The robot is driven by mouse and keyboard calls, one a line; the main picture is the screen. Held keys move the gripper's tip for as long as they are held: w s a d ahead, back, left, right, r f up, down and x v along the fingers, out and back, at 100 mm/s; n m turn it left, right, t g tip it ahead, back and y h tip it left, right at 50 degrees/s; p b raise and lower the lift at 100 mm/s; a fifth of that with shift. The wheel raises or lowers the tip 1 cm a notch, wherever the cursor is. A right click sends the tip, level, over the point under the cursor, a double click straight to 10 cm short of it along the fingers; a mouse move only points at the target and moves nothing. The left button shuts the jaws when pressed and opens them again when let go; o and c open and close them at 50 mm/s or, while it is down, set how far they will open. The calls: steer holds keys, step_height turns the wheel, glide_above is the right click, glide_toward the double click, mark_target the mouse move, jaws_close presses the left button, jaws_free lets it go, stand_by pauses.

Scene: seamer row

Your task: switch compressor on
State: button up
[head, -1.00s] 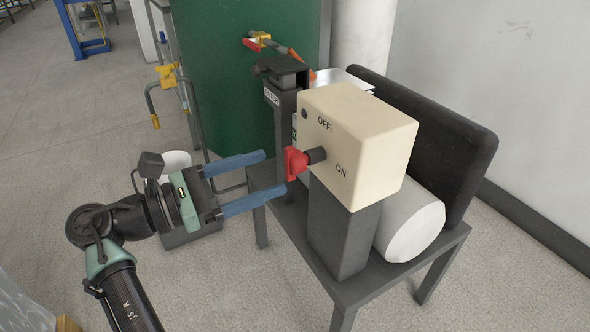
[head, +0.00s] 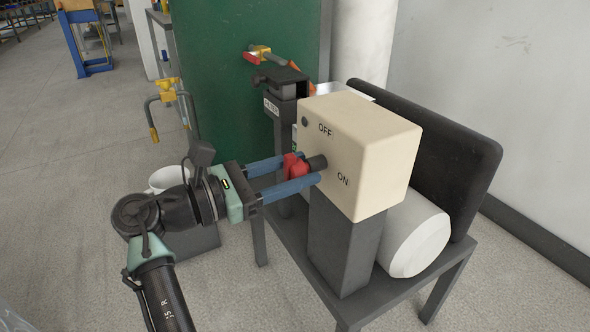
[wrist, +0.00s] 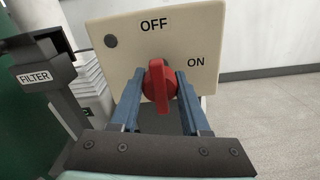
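The compressor switch is a cream box (head: 365,150) marked OFF and ON, on a dark grey post. It also shows in the wrist view (wrist: 128,62). A red knob (head: 293,166) sticks out of its front face on a dark shaft. In the wrist view the red knob (wrist: 158,85) stands roughly upright, between the two blue fingers. My gripper (head: 310,167) has its fingers on either side of the knob, tips close to the box face. In the wrist view a gap seems to remain beside the knob, so the fingers (wrist: 157,78) look open around it.
A dark post labelled FILTER (head: 285,110) stands close to the left of the box. A green cabinet (head: 225,80) stands behind.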

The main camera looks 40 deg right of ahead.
jaws_close()
